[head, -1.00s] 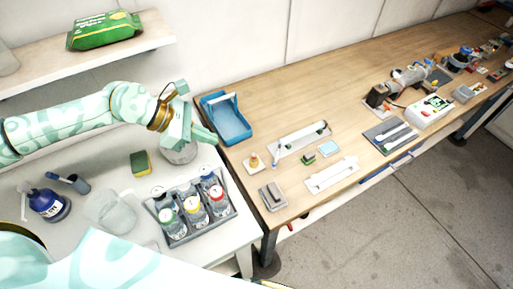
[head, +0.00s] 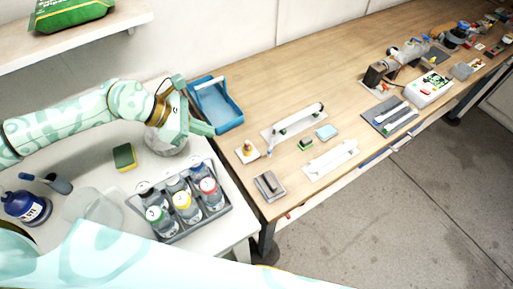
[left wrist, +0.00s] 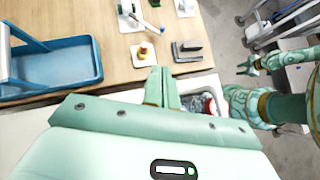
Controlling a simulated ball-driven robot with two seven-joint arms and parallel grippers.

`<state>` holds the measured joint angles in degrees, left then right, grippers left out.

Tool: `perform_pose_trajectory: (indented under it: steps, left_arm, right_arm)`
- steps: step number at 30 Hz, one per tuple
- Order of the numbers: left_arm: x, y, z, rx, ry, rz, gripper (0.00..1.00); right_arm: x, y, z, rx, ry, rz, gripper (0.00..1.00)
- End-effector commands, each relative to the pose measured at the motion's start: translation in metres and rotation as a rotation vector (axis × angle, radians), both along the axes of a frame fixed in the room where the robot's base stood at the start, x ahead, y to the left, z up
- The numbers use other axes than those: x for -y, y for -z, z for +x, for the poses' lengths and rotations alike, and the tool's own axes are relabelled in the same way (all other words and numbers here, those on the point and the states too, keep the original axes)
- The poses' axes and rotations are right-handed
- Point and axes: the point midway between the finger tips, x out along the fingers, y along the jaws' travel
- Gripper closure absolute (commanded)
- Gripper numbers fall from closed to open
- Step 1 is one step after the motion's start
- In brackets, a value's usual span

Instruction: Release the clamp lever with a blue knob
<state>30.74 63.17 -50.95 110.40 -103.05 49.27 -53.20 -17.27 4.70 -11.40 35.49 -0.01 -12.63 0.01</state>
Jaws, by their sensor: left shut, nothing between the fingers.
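The clamp lever with a blue knob (head: 269,153) shows small at the near left end of a fixture with a white tube (head: 298,117) on the wooden bench. In the left wrist view the blue knob (left wrist: 164,29) is near the top, beside the fixture's pale plate (left wrist: 129,17). I cannot tell the lever's exact position. My left gripper (head: 209,130) is shut and empty, left of the fixture and near the blue tray; its fingers (left wrist: 162,84) point towards the bench, apart from the lever. My right gripper (left wrist: 246,66) shows small at the right; its jaw state is unclear.
A blue tray (head: 223,122) stands close behind the left gripper. A yellow-and-red knob on a pale base (head: 246,152) and a grey block (head: 269,185) lie near the fixture. A bottle rack (head: 221,218) stands on the white table. Bare wood lies behind the fixture.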

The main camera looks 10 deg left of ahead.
Motion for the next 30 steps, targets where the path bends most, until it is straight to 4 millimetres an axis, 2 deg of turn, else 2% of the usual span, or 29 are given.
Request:
perform_pose_trajectory:
  steps: [9, 21, 30]
  left_arm:
    - [0.047, 0.047, 0.019, -0.002, 0.003, -0.003, 1.00]
    - [0.102, 0.105, 0.043, 0.000, 0.002, -0.001, 1.00]
    - [0.118, 0.122, 0.051, 0.000, 0.001, 0.001, 1.00]
  right_arm:
    - [0.000, -0.004, 0.001, 0.003, 0.000, 0.001, 0.64]
    - [-0.003, 0.000, 0.001, 0.003, 0.001, 0.004, 0.64]
    - [-0.003, 0.004, 0.001, 0.002, 0.000, 0.005, 0.64]
